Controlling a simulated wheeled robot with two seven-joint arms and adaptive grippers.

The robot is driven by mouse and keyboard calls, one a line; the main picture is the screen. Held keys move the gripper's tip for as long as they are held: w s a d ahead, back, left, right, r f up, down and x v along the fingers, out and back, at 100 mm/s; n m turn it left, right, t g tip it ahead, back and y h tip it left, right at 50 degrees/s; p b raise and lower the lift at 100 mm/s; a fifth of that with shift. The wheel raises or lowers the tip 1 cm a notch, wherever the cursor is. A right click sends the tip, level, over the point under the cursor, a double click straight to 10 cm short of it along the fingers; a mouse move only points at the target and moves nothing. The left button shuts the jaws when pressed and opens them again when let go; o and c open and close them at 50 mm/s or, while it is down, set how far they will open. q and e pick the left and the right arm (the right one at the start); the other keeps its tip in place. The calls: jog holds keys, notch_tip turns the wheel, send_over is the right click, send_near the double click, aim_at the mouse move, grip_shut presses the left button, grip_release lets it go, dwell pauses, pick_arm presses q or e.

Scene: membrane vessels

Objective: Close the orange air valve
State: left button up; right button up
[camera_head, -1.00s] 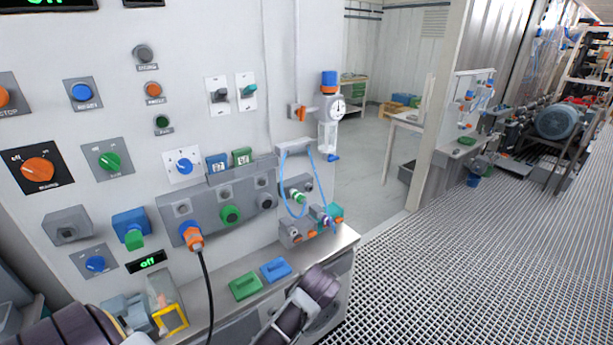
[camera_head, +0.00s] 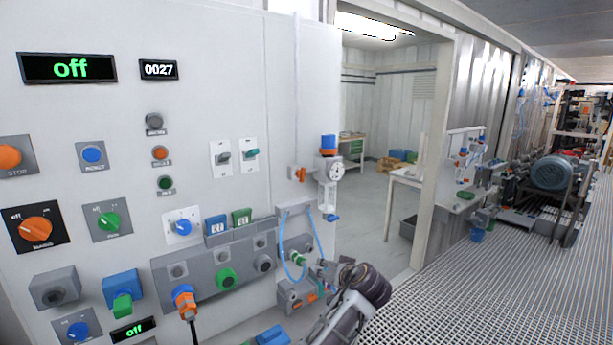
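The orange air valve (camera_head: 300,174) is a small orange handle on the grey pipe fitting at the right edge of the white panel. It sits just left of the air regulator (camera_head: 329,172), which has a blue cap, a round gauge and a clear bowl.
A blue looped hose (camera_head: 283,250) hangs below the regulator, near my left arm. A socket strip (camera_head: 205,275) with a plugged cable projects from the panel. Space right of the panel is open, with a doorway and grating floor (camera_head: 470,290).

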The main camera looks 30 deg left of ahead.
pick_arm(q)
jog(key=w+a+r+n+y, duration=0.1)
jog(key=w+r+n+y, duration=0.25)
jog(key=r, duration=0.75)
jog(key=n+y, duration=0.3)
send_near(304, 172)
jog(key=w+v, duration=0.1)
jog(key=v, duration=0.4)
jog(key=shift+s+d+g, duration=0.1)
jog(key=shift+s+g, duration=0.15)
jog(key=shift+g, duration=0.05)
pick_arm(e)
jog(key=shift+d, duration=0.3)
jog(key=shift+a, duration=0.1)
pick_arm(q)
jog(key=p+x, duration=0.2)
jog(key=x, duration=0.4)
jog(key=p+x, duration=0.2)
jog(key=x, duration=0.4)
jog(key=shift+r, duration=0.25)
jog(key=shift+p+x, duration=0.3)
jog(key=shift+x, duration=0.65)
pick_arm(e)
jog(key=shift+r, duration=2.25)
pick_arm(q)
jog(key=shift+f, duration=0.1)
